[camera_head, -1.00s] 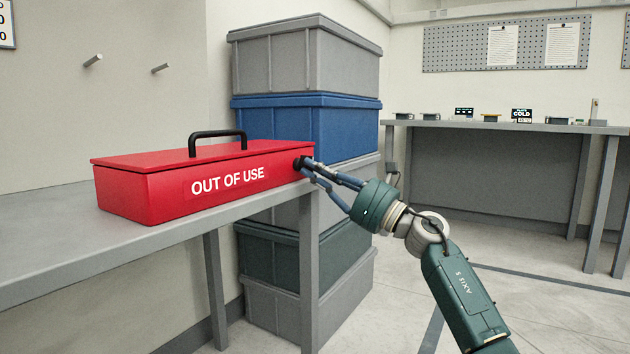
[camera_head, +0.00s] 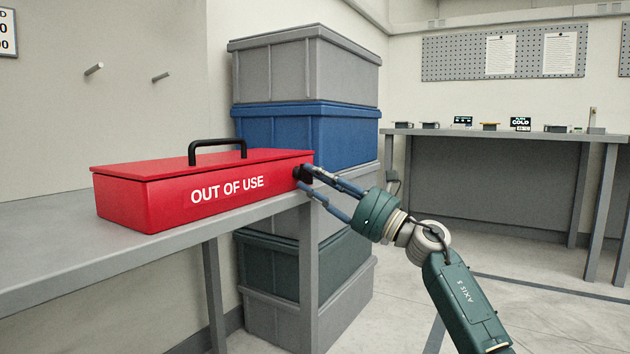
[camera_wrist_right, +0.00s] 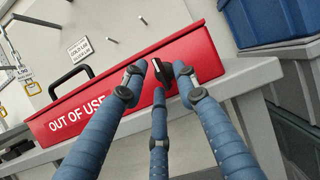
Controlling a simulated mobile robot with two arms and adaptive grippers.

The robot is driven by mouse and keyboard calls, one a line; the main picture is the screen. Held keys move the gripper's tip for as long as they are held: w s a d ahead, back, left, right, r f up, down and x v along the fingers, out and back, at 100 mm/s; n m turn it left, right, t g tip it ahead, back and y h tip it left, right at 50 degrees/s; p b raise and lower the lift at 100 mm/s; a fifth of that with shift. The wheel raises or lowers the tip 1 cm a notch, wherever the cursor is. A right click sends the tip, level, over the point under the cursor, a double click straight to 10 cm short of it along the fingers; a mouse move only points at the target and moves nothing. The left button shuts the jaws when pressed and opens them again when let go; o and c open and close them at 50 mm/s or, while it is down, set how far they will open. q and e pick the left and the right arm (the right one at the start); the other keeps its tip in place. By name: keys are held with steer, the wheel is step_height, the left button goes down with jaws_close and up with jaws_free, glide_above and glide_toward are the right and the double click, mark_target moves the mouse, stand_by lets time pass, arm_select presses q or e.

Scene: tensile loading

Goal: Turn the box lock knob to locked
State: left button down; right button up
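The red box (camera_head: 150,200) marked OUT OF USE lies closed on the grey bench, with a black handle on its lid. The knob also shows in the right wrist view (camera_wrist_right: 160,72), between my fingers. My right gripper (camera_head: 307,179) is at that end of the box, its fingers spread around the knob with visible gaps. I cannot tell whether the knob stands at locked. My left gripper is not in view.
The grey bench (camera_head: 60,250) ends just right of the box. Stacked grey, blue and dark green crates (camera_head: 305,130) stand behind the bench end. A far table (camera_head: 500,133) with small items is at the back right. The floor between is open.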

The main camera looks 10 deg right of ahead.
steer(key=v, duration=1.1)
steer(key=shift+s+d+f, duration=0.2)
steer(key=shift+d+f, duration=0.05)
steer(key=shift+d, duration=0.05)
